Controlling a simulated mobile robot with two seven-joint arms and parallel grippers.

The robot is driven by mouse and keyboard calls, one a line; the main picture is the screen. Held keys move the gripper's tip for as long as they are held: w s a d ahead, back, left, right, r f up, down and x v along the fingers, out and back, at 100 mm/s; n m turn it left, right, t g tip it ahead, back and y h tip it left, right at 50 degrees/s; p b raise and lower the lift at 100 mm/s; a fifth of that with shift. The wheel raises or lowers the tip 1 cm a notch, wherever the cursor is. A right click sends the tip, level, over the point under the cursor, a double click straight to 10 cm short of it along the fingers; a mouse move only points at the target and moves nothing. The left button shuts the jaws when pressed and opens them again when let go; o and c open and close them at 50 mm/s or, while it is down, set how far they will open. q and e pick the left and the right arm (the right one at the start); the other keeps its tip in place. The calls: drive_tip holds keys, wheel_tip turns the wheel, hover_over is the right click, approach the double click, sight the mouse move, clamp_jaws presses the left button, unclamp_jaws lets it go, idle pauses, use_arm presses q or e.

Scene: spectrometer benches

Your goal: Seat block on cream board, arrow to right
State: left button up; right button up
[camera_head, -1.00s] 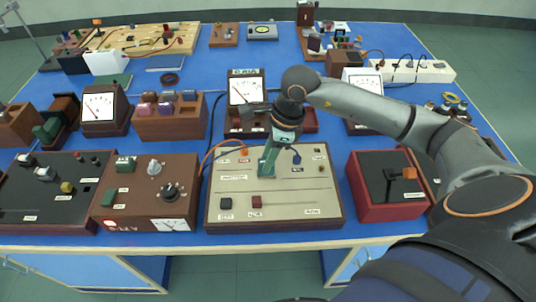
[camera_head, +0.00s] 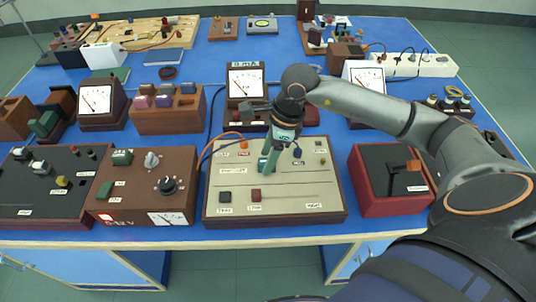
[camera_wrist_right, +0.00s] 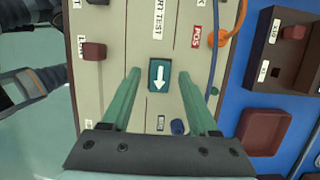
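The cream board (camera_head: 300,207) lies at the front middle of the bench, with labels, knobs and jacks on it. A small teal block (camera_wrist_right: 159,76) with a white arrow shows in the wrist view, over the cream surface. The arrow points down in that view, which is toward the board's right side in the head view. My right gripper (camera_wrist_right: 159,80) is open, one green finger on each side of the block, with a gap on both sides. In the head view the right gripper (camera_head: 268,161) is low over the board's upper middle and hides the block. My left gripper is not in view.
A dark red knob (camera_head: 255,195) and a black button (camera_head: 225,197) stand on the board's front. A meter (camera_head: 246,83) stands behind it. A brown control box (camera_head: 140,187) is at left, a red box with a lever (camera_head: 390,180) at right. Orange and blue cables run at the back left.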

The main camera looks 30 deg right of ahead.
drive_tip(key=shift+o, duration=0.2)
drive_tip(key=v, duration=1.2)
drive_tip(key=shift+r, duration=0.25)
drive_tip(key=shift+s, duration=0.1)
